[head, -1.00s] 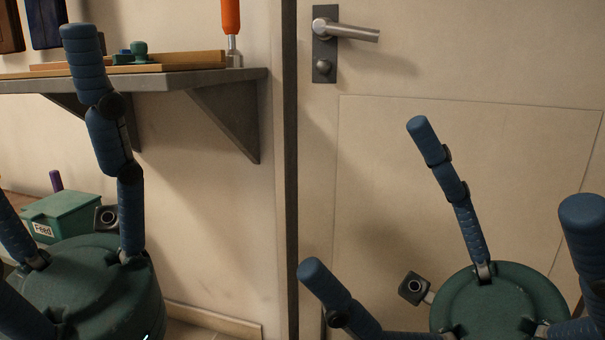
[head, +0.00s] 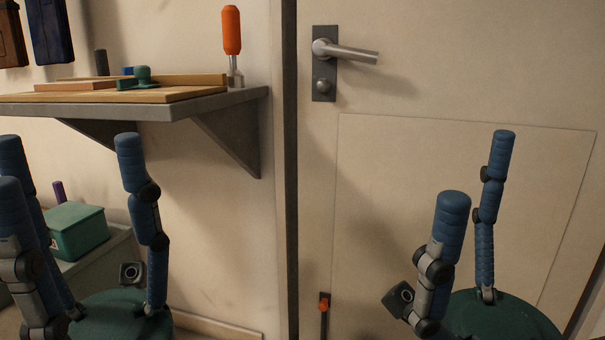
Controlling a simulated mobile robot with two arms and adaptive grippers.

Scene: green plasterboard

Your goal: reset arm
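My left gripper (head: 85,235) is at the lower left. It has a green palm and blue jointed fingers that point up and stand apart, with nothing between them. It is in front of the wall, below the grey shelf (head: 225,101). My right gripper (head: 470,235) is at the lower right in front of the pale door (head: 450,80). Its two visible blue fingers point up, spread and empty. The rest of its palm is cut off by the bottom edge.
The shelf holds wooden boards (head: 120,95), a small green knobbed tool (head: 141,77) and an orange-handled tool (head: 231,32). A green box (head: 78,231) stands on a surface at the left. The door has a metal lever handle (head: 345,52). An orange-topped item (head: 323,305) is low on the door.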

